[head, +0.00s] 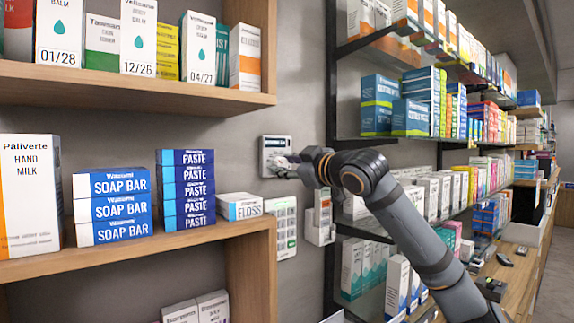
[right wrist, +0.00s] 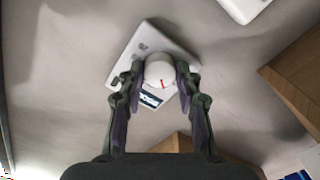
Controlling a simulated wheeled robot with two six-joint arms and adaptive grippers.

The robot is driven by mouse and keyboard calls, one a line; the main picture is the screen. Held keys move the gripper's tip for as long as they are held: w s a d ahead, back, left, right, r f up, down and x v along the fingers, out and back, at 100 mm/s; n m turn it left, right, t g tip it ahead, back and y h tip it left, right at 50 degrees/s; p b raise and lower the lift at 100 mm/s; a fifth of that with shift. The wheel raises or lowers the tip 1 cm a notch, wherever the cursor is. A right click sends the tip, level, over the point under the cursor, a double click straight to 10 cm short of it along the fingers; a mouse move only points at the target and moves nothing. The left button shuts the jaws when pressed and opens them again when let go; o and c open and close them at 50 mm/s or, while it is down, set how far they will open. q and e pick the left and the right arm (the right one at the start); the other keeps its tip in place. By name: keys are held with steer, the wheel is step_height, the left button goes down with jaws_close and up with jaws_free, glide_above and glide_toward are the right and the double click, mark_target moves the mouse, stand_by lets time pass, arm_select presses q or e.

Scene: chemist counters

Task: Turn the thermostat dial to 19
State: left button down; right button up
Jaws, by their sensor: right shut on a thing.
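The thermostat (head: 275,148) is a small pale box on the grey wall, just right of the wooden shelves. It also shows in the right wrist view (right wrist: 143,38), tilted in the picture, with a dark display of pale digits too blurred to read. Its round white dial (right wrist: 160,72) carries a short red mark. My right gripper (right wrist: 161,76) has its two fingers on either side of the dial and is shut on it. In the head view my right gripper (head: 291,164) covers the thermostat's lower part. My left gripper is not in view.
A white keypad panel (head: 286,225) and a wall handset (head: 320,220) hang below the thermostat. Wooden shelves (head: 150,90) with boxed goods stand at left, a FLOSS box (head: 240,208) near the edge. Stocked glass shelves (head: 400,137) stand behind my right arm.

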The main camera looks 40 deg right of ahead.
steer(key=n, duration=0.5)
steer(key=shift+n, duration=0.3)
steer(key=n, duration=0.5)
steer(key=shift+n, duration=0.3)
